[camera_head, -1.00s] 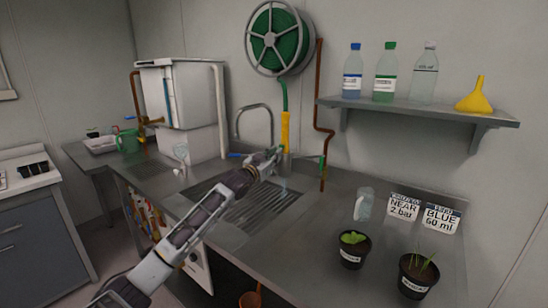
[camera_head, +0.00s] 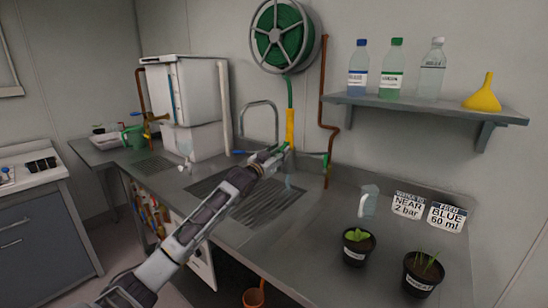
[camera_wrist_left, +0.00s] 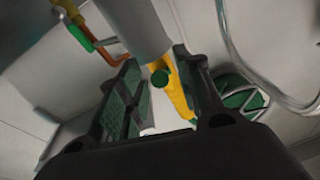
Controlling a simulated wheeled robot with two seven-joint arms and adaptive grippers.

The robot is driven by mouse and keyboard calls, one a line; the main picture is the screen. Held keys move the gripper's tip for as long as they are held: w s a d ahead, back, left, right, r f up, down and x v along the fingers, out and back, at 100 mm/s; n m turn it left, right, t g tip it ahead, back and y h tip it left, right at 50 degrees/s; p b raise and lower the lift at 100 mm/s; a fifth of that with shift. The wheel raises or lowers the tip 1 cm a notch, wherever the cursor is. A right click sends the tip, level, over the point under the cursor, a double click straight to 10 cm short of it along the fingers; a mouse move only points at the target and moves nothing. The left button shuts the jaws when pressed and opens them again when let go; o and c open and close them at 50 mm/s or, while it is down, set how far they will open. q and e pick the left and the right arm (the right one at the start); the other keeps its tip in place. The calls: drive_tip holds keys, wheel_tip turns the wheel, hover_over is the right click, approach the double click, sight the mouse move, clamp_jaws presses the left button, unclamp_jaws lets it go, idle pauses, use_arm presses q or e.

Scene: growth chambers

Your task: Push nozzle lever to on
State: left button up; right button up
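The yellow nozzle (camera_head: 290,124) hangs upright below a green hose, behind the sink, in the head view. My left gripper (camera_head: 280,153) is right at its lower end. In the left wrist view the yellow nozzle (camera_wrist_left: 177,92) shows between the two spread fingers of my left gripper (camera_wrist_left: 165,105), with a round dark green part near its top. I cannot tell whether that part is the lever, or whether a finger touches the nozzle. A grey cylinder (camera_wrist_left: 135,22) stands close in front of the nozzle. My right gripper is not in view.
A green-handled valve on the copper pipe (camera_head: 325,130) is just right of my gripper. The curved tap (camera_head: 262,103) is to the left. Two potted plants (camera_head: 357,248) and a clear jug (camera_head: 368,201) stand on the counter at right. A shelf (camera_head: 420,107) holds bottles and a funnel.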

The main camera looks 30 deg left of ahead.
use_arm(q)
drive_tip(key=shift+s, duration=0.15)
drive_tip(key=s+f, duration=0.1)
drive_tip(key=s, duration=1)
drive_tip(key=shift+s+f, duration=0.25)
drive_tip(key=shift+f, duration=0.1)
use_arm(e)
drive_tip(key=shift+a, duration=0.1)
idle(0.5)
use_arm(q)
drive_tip(key=shift+a, duration=0.1)
drive_tip(key=shift+r, duration=0.15)
idle(0.5)
wheel_tip(320, 180, up, 21)
drive_tip(key=p, duration=2.1)
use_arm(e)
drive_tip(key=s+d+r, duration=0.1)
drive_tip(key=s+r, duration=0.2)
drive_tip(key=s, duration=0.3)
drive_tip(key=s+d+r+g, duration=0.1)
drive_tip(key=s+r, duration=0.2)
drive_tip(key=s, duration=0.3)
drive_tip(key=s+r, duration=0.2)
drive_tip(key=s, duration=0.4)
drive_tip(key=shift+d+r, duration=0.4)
